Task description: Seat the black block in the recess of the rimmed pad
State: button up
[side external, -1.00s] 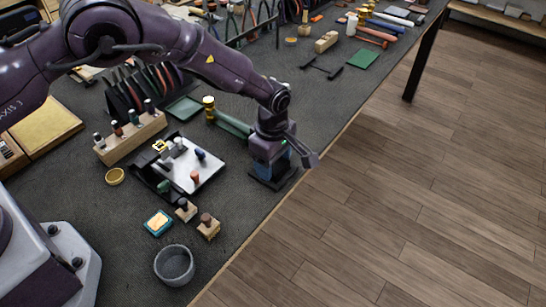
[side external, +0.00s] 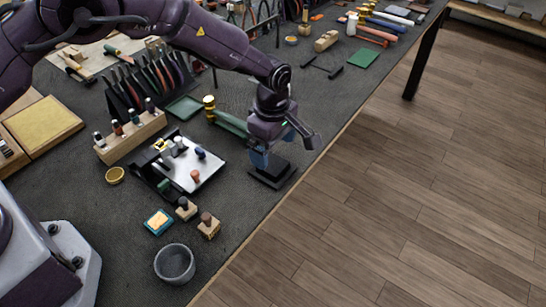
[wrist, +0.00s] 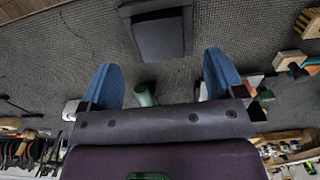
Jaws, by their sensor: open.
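The black block (side external: 280,166) stands at the right edge of the bench on a flat, dark rimmed pad (side external: 266,181). In the wrist view the block (wrist: 160,38) is ahead of my fingertips, with the pad's edge (wrist: 128,10) around its far end. Whether the block sits fully down in the recess cannot be told, as the recess is hidden. My gripper (side external: 259,160) is just above and left of the block, with a gap to it. In the wrist view my gripper (wrist: 158,60) has its two blue fingers wide apart, with nothing between them.
A green-handled tool with a brass end (side external: 209,108) lies left of my gripper. A tray (side external: 205,175) with several small pegs stands further left, with two wooden blocks (side external: 208,226) in front. The mat between the pad and these blocks is clear.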

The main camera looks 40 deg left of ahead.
aim_at(273, 164)
notch_tip(273, 164, up, 8)
dwell(0.6)
jog(key=s+a+r+m+t, duration=0.2)
jog(key=s+a+r+m, duration=0.3)
jog(key=s, duration=0.4)
jog(key=s+a+r+m+t, duration=0.1)
jog(key=s+a+r+m, duration=0.5)
jog(key=s+r, duration=0.3)
jog(key=s+a+r+m+t, duration=0.2)
jog(key=s+a+r+m, duration=0.4)
jog(key=s, duration=0.4)
jog(key=shift+s+a+r+m+t, duration=0.2)
jog(key=shift+r+m+t, duration=0.1)
jog(key=shift+r+m, duration=0.25)
